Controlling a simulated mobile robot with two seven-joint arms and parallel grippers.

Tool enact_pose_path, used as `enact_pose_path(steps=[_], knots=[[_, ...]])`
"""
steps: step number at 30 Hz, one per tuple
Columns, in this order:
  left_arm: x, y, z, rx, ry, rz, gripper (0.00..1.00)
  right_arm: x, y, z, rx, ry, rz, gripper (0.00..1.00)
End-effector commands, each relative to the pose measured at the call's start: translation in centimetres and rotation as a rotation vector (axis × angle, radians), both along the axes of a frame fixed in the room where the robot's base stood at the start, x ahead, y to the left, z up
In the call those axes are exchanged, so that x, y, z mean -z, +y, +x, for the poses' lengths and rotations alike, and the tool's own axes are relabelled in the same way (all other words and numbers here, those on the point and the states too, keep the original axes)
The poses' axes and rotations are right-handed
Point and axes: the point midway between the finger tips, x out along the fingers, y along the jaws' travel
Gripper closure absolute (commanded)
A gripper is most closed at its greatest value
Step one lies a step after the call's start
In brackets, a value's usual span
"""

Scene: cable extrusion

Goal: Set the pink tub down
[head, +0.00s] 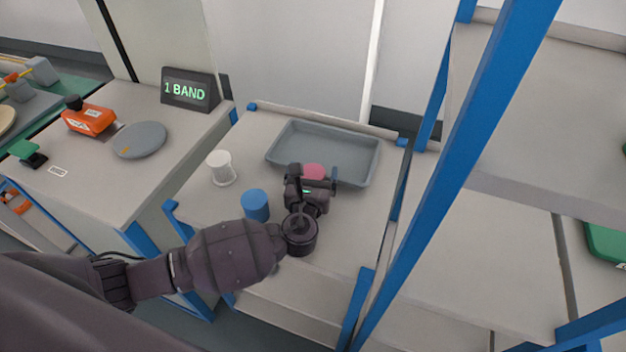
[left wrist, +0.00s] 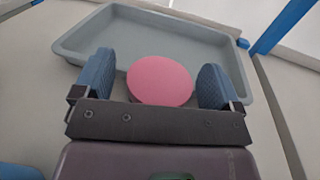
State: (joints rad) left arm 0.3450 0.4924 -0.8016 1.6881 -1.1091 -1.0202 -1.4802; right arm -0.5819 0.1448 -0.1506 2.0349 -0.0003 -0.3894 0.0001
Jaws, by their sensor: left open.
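The pink tub (head: 314,171) stands at the near edge of the grey tray, partly hidden by my left gripper in the head view. In the left wrist view its round pink top (left wrist: 160,80) lies between the two blue fingers, with a gap on each side. My left gripper (head: 312,182) is open around the tub. I cannot tell whether the tub rests in the tray or on the table just before it. My right gripper is not in view.
The grey tray (head: 360,160) sits at the back of the table (head: 340,225). A white cup (head: 221,168) and a blue tub (head: 256,205) stand left of my gripper. A blue rack post (head: 470,150) rises at right. The left bench holds a "1 BAND" display (head: 189,90) and a grey disc (head: 140,140).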

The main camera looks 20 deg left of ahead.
Motion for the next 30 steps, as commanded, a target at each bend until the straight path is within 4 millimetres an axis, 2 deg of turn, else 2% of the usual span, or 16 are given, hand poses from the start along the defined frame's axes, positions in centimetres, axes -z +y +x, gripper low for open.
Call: enact_pose_path(steps=[3, 4, 14, 23, 26, 30], knots=[[0.0, 0.0, 0.0, 0.0, 0.0, 0.0, 0.1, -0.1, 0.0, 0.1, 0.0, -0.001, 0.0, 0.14], [0.0, 0.0, 0.0, 0.0, 0.0, 0.0, 0.13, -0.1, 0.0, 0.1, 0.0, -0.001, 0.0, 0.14], [0.0, 0.0, 0.0, -0.001, 0.0, 0.0, 0.63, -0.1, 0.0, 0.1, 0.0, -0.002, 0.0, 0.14], [-0.4, 0.0, 0.0, -0.001, -0.002, 0.0, 0.65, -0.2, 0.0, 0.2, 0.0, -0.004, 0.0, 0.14], [-1.4, 0.0, 0.0, -0.001, -0.005, -0.001, 0.65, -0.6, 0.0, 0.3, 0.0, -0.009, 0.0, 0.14], [-4.0, 0.0, 0.0, -0.001, -0.008, -0.002, 0.65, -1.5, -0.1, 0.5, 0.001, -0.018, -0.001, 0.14]])
